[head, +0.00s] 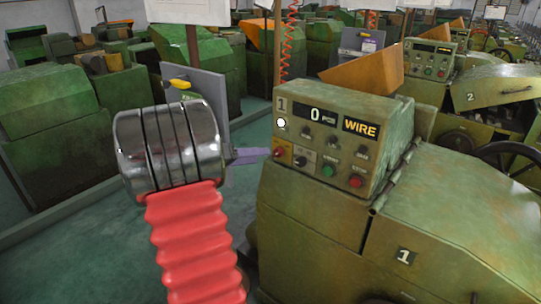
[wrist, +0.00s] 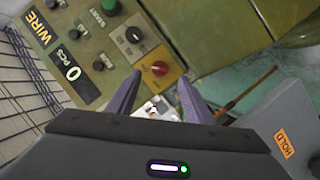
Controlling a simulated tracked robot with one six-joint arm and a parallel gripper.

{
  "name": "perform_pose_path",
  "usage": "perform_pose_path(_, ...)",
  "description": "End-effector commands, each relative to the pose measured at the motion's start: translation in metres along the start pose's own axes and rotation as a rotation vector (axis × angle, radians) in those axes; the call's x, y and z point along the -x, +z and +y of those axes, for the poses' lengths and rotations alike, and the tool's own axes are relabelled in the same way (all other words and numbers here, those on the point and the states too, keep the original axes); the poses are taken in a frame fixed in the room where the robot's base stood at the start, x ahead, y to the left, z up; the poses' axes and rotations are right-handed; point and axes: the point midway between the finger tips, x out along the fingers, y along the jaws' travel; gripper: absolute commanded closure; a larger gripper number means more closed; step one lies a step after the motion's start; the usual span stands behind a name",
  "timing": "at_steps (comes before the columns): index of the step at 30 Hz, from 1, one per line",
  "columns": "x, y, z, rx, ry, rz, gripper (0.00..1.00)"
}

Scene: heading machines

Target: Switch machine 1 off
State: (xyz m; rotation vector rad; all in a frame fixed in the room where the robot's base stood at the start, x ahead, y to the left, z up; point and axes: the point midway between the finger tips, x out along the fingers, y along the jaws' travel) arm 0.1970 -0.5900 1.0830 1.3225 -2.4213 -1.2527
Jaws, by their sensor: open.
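Machine 1 (head: 405,257) is green, with a control panel (head: 300,112) reading "0 PCS" and a lit "WIRE" sign. At the panel's lower left corner is a red rotary switch on a yellow plate (head: 279,153); in the wrist view the red knob (wrist: 159,68) shows beyond my fingertips. A green start button (head: 327,170) and a red stop button (head: 355,181) sit along the bottom. My gripper (head: 262,154) points at the switch from the left; in the wrist view its purple fingers (wrist: 158,82) are apart and empty. Whether they touch the knob I cannot tell.
A black selector knob (wrist: 133,35) sits beside the red switch. A grey plate marked "HOLD" (wrist: 283,142) stands close to my gripper's right in the wrist view. Machine 2 (head: 490,92) stands behind at the right. Green floor (head: 95,225) is open at the left.

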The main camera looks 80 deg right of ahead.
Motion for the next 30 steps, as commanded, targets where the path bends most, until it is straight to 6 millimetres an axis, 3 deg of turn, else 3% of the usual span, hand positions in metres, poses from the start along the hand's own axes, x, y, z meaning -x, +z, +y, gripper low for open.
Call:
perform_pose_path(6, -0.035, 0.000, 0.001, 0.000, 0.003, -0.002, 0.53)
perform_pose_path(12, -0.057, 0.000, 0.001, 0.000, 0.002, -0.001, 0.53)
perform_pose_path(24, -0.064, 0.000, 0.001, 0.000, 0.001, 0.000, 0.53)
perform_pose_path(30, -0.064, 0.000, 0.001, 0.000, 0.001, -0.001, 0.67)
